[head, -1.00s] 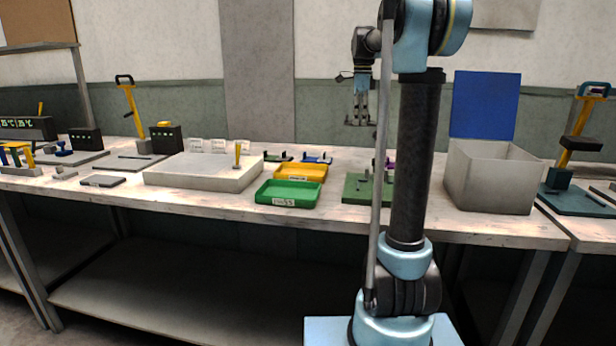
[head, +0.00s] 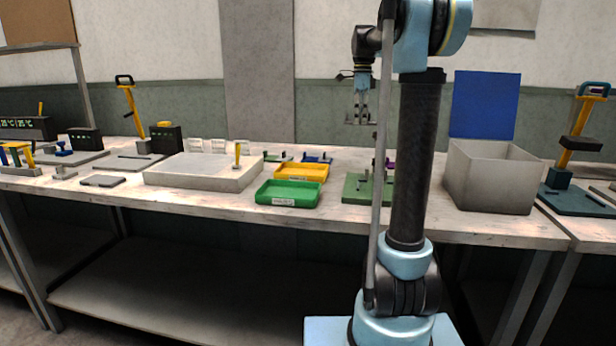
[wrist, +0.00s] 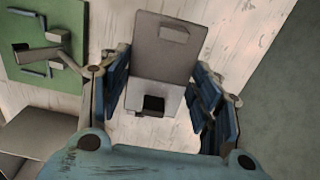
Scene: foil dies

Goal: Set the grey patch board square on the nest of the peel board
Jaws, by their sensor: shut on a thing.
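My gripper (head: 361,108) is raised above the bench in the head view, shut on the grey patch board (head: 357,123), which hangs roughly level below the fingers. In the wrist view, the grey patch board (wrist: 166,48) shows with a small raised block on it. The fingers of my gripper (wrist: 162,92) stand on both sides of a paler part with a dark square opening. A green board (head: 356,190) with upright fittings stands on the bench below; I cannot tell surely that it is the peel board. It also shows at upper left in the wrist view (wrist: 40,65), apart from the held board.
A grey open bin (head: 490,182) with a blue panel behind it stands to the right. Green (head: 264,196) and yellow (head: 300,168) trays and a low pale block (head: 200,182) are to the left. A dark flat plate (head: 102,181) lies near the front edge.

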